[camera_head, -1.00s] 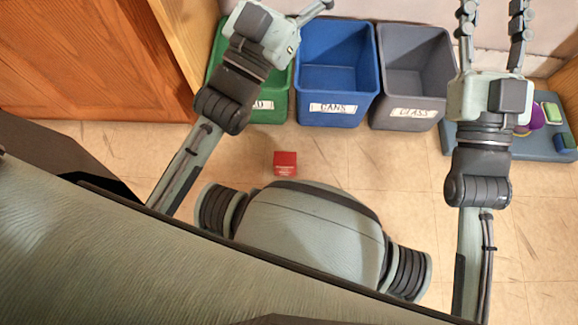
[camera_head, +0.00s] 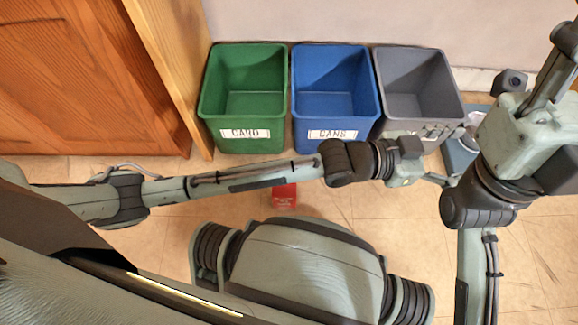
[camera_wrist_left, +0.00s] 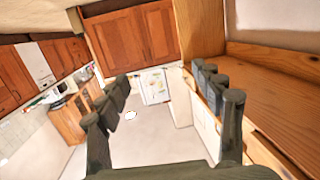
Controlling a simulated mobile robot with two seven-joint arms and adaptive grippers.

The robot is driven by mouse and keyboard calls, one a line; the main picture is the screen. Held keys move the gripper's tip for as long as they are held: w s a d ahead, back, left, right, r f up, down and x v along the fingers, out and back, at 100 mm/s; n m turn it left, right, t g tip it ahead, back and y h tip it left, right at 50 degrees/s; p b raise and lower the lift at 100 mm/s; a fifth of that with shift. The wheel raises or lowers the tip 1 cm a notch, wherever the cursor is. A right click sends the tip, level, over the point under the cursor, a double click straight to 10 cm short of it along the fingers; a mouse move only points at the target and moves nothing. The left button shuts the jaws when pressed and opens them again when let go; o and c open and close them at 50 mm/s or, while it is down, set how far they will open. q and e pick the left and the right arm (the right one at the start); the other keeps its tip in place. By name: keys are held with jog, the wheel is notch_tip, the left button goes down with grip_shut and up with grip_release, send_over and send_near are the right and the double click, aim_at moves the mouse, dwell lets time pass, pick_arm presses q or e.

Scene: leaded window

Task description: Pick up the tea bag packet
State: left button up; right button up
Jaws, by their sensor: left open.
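A small red box (camera_head: 284,195), the only packet-like thing in view, stands on the floor in the head view.
A green bin (camera_head: 244,134) labelled CARD, a blue bin (camera_head: 333,134) labelled CANS and a grey bin (camera_head: 390,128) stand along the wall. A wooden cabinet (camera_head: 70,70) is at the left. A blue-grey tray (camera_head: 460,152) is mostly hidden by my arms. Floor around the box is clear.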

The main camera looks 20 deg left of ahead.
pick_arm(q)
jog(key=a+f+m+g+y, duration=0.1)
jog(key=a+f+g+y, duration=0.25)
jog(key=f, duration=0.95)
jog(key=g+y, duration=0.3)
jog(key=y, duration=0.9)
send_over(284, 189)
jog(key=shift+m, duration=0.3)
jog(key=f, duration=1.8)
jog(key=shift+w+d+f, duration=0.1)
jog(key=shift+d+f, duration=0.2)
jog(key=f+b, duration=0.1)
jog(key=f, duration=0.1)
jog(key=f+b, duration=0.1)
jog(key=f, duration=0.1)
jog(key=f+b, duration=0.1)
jog(key=f, duration=0.1)
jog(key=shift+a+f, duration=0.3)
jog(key=shift+f+b, duration=0.45)
jog(key=shift+f, duration=0.05)
jog(key=shift+c, duration=0.6)
jog(key=c, duration=1)
